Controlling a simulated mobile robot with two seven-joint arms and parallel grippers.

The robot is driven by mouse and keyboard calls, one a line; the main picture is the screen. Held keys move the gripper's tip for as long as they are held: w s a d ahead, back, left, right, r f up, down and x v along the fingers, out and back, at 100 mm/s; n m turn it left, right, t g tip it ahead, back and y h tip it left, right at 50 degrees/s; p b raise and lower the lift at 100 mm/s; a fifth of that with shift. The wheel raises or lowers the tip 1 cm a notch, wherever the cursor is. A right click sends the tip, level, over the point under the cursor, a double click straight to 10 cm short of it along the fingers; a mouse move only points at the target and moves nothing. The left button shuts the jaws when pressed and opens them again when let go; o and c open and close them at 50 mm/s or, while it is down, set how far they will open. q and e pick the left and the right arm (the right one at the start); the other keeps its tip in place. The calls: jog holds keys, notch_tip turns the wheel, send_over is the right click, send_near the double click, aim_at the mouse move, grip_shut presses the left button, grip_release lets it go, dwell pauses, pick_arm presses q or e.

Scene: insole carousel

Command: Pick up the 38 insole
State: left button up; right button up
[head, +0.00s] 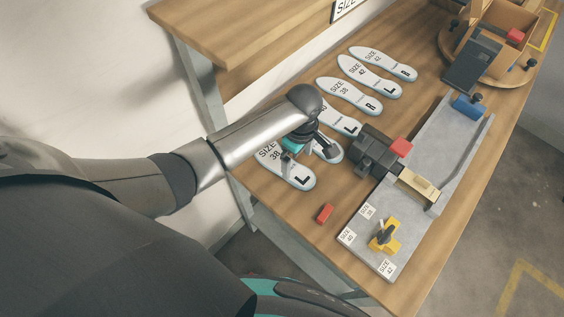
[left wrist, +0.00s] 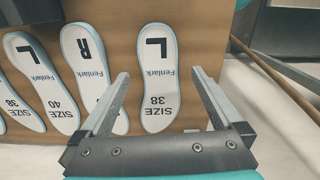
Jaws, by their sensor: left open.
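A white insole marked SIZE 38 and L (head: 291,174) lies flat at the near left end of the row on the wooden table. It also shows in the left wrist view (left wrist: 158,75), upright in the picture. My left gripper (head: 309,156) is open and empty over this end of the row. In the left wrist view its fingers (left wrist: 160,88) stand on either side of the 38 L insole, apart from it. A 38 insole marked R (head: 348,95) lies further along the row. My right gripper is not in view.
More insoles lie close by, including two size 42 ones (head: 370,76) and one partly hidden under my gripper. A grey fixture (head: 365,235) with size labels, a red block (head: 325,213) and a dark clamp-like device (head: 370,152) stand to the right. A carousel with boxes (head: 497,40) is far right.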

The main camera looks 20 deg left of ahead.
aim_at(296, 174)
pick_arm(q)
jog(key=shift+w+f+b, duration=0.15)
jog(key=shift+f+b, duration=0.5)
jog(key=shift+f, duration=2.25)
jog(key=c, duration=1.2)
